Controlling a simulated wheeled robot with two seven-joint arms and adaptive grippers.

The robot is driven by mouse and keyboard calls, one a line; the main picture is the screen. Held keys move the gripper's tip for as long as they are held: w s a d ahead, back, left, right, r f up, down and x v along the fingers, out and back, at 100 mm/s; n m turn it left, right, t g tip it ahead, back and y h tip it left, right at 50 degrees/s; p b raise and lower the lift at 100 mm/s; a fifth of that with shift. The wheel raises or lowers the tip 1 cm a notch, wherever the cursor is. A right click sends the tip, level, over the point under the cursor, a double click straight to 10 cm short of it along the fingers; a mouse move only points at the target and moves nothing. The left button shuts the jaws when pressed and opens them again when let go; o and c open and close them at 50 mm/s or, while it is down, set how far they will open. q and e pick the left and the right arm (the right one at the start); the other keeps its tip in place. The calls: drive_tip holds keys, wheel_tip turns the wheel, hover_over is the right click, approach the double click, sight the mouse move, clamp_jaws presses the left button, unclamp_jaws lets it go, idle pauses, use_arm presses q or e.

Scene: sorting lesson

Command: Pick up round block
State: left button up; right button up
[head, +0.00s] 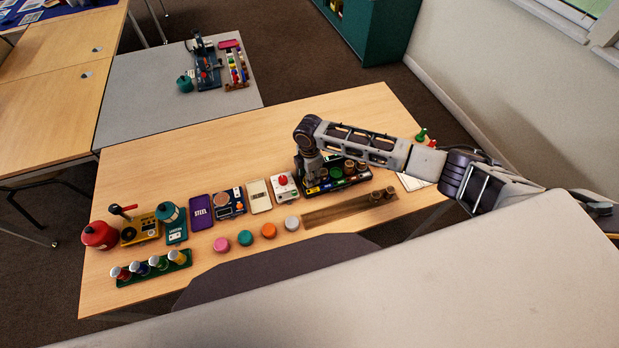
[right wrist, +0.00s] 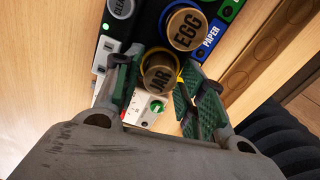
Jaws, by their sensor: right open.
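A round brown block with a gold rim and the word JAR (right wrist: 160,77) stands in a dark tray in the right wrist view. Another round block marked EGG (right wrist: 186,29) stands just beyond it. My right gripper (right wrist: 160,88) is open, with one green-padded finger on each side of the JAR block; I cannot tell whether either finger touches it. In the head view my right gripper (head: 312,182) is over the left end of the dark tray (head: 341,183), and my arm hides part of that tray and its blocks. My left gripper is not in view.
A wooden rail (head: 335,211) with two round brown pieces lies in front of the tray. A white box with a red button (head: 284,187) stands close to its left. Pink, teal, orange and white discs (head: 268,230) lie nearer.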

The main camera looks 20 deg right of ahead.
drive_tip(key=shift+c, duration=0.5)
drive_tip(key=c, duration=0.5)
drive_tip(key=shift+r, duration=0.1)
wheel_tip(320, 180, up, 10)
drive_tip(key=shift+b, duration=0.35)
idle(0.4)
